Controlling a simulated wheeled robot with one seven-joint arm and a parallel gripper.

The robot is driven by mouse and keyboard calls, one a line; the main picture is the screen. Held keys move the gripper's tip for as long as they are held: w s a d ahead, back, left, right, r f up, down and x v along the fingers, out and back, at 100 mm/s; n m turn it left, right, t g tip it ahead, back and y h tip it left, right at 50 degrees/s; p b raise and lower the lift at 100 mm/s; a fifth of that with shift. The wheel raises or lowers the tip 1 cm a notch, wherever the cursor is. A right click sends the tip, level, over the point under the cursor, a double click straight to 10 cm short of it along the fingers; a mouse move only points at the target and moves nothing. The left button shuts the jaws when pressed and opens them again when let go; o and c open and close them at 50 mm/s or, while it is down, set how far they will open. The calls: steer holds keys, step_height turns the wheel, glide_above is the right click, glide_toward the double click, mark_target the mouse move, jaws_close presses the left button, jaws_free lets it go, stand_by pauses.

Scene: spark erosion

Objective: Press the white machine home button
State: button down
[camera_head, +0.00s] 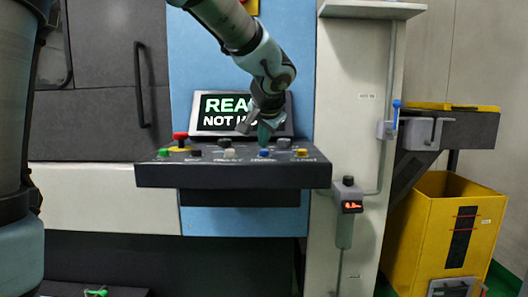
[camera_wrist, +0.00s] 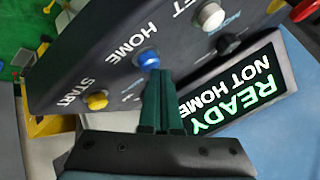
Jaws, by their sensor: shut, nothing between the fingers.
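The dark control panel (camera_head: 240,174) carries a row of coloured buttons. The blue button (camera_wrist: 148,58) sits beside the printed word HOME; it also shows in the head view (camera_head: 264,154). A white button (camera_wrist: 211,15) sits beside a label ending in "FT", also in the head view (camera_head: 230,154). My gripper (camera_wrist: 159,74) is shut and empty, its green fingertips right at the blue button's edge; I cannot tell whether they touch it. In the head view my gripper (camera_head: 264,143) points down over the blue button. The screen (camera_head: 222,112) reads READY and NOT HOME, partly hidden.
A yellow button (camera_wrist: 97,101) marked START is next to the blue one. A red mushroom button (camera_head: 181,138) and a green button (camera_head: 163,153) are at the panel's left. A pillar with a handheld unit (camera_head: 346,205) and a yellow bin (camera_head: 430,225) stand at right.

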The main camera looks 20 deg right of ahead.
mark_target(263, 152)
steer(key=shift+f, duration=0.15)
stand_by(0.5)
steer(key=shift+r+p, duration=0.35)
steer(key=shift+r, duration=0.55)
steer(key=shift+r+p, duration=1.75)
steer(key=shift+r, duration=0.7)
